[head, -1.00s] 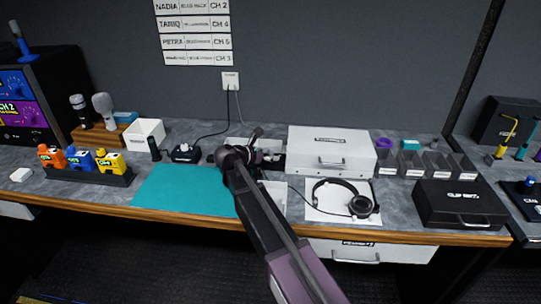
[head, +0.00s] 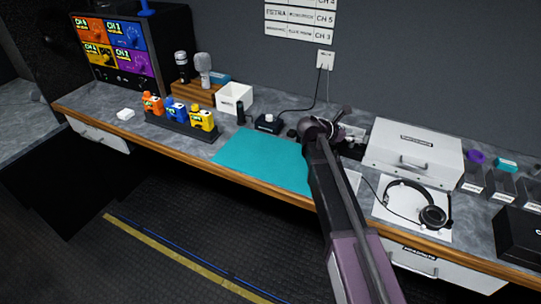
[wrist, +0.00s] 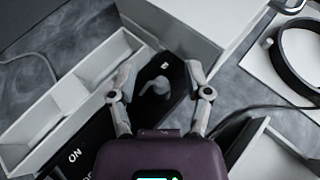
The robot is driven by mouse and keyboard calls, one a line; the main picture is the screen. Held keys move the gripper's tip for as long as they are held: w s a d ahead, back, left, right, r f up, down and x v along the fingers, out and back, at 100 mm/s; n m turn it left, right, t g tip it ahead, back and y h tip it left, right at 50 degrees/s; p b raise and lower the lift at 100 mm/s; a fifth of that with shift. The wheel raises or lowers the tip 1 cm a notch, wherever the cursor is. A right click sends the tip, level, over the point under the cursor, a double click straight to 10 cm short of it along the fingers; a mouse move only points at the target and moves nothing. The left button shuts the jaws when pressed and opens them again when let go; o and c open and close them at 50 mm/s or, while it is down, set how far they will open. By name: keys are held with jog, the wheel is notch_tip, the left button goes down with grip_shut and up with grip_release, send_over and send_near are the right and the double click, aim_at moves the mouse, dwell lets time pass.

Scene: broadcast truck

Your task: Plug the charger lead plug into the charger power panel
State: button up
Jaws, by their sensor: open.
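My gripper (wrist: 161,70) is open, pointing down; its fingers are on either side of a small grey knob-like piece (wrist: 155,86) standing on a dark surface. I cannot tell whether this is the charger lead plug, or whether the fingers touch it. In the head view my gripper (head: 322,128) is over the bench, behind the teal mat, and my arm hides what lies below it. A black panel marked "ON" (wrist: 75,155) shows at lower left in the wrist view; I cannot tell whether it is the charger power panel.
A white divided tray (wrist: 105,62) is left of my fingers. A white case (head: 414,150) and headphones (head: 432,214) are right of my arm. A teal mat (head: 262,160), battery packs (head: 176,111) and a small black box (head: 268,123) are left. A wall outlet (head: 325,60) has leads.

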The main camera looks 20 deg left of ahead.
jog(key=shift+r+p, duration=2.4)
jog(key=shift+r, duration=0.4)
jog(key=s+a+f+n+t+y+b, duration=0.1)
jog(key=s+a, duration=0.6)
jog(key=s+a+f+n+t+y+b, duration=0.1)
jog(key=s+a+f+n+y+b, duration=0.1)
jog(key=s+a, duration=0.5)
jog(key=s+a+f+n+t+y+b, duration=0.1)
jog(key=s+a+f+n+y+b, duration=0.1)
jog(key=s+a, duration=0.5)
jog(key=shift+s+f, duration=0.1)
jog(key=shift+s, duration=0.6)
jog(key=shift+s+d, duration=0.1)
